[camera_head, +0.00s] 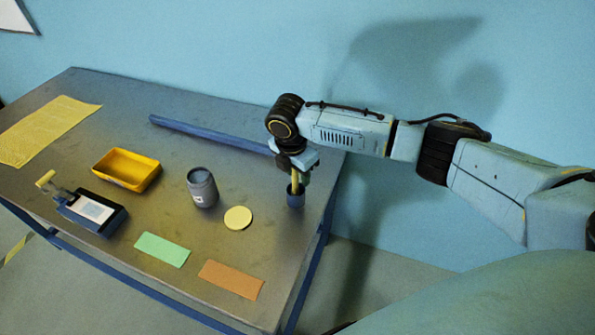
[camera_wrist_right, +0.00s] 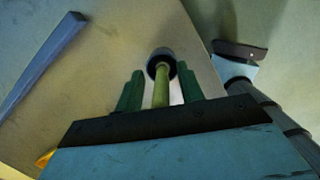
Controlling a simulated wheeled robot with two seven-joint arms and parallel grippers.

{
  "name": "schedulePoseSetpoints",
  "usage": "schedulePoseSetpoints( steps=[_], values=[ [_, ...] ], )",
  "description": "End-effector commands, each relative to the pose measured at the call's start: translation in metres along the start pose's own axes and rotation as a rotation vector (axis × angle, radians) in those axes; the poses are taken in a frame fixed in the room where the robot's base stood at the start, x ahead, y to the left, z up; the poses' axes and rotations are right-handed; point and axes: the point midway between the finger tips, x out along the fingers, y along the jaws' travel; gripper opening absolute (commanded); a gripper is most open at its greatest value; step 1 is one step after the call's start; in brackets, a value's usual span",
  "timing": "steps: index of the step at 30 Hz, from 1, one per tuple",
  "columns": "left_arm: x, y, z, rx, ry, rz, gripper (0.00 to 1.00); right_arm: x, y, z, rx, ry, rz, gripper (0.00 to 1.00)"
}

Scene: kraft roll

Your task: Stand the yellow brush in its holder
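The yellow brush (camera_head: 295,181) stands roughly upright at the right side of the table. Its lower end is inside a small dark blue cup-shaped holder (camera_head: 295,199). In the right wrist view the yellow handle (camera_wrist_right: 161,92) runs into the holder's round dark mouth (camera_wrist_right: 161,61). My right gripper (camera_head: 296,172) is directly above the holder, pointing down. In the right wrist view its green fingers (camera_wrist_right: 160,88) are either side of the handle, with a narrow gap showing on both sides. The brush's lower end is hidden in the holder. My left gripper is not in view.
A blue bar (camera_head: 210,134) lies along the back. A grey jar (camera_head: 202,190), a cream disc (camera_head: 238,218), a yellow tray (camera_head: 127,170) and a dark device (camera_head: 92,212) stand left of the holder. Green (camera_head: 162,250) and orange (camera_head: 231,279) sheets lie in front. The table's right edge is close to the holder.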

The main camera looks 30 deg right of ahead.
Motion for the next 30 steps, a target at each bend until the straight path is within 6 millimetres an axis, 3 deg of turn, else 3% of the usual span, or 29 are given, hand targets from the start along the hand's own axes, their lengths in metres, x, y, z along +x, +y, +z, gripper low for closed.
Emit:
schedulePoseSetpoints(
  steps=[5, 19, 24, 30],
  values=[
    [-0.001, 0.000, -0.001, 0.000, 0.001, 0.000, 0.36, -0.014, 0.001, 0.001, -0.001, -0.001, 0.003, 0.38],
    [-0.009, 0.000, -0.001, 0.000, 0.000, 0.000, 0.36, -0.106, 0.001, 0.001, 0.000, 0.000, 0.003, 0.38],
    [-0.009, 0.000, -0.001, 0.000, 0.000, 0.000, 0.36, -0.121, 0.001, 0.001, 0.001, 0.001, 0.001, 0.38],
    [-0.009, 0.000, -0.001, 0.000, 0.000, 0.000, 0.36, -0.123, 0.000, 0.001, 0.001, 0.001, -0.001, 0.38]
  ],
)
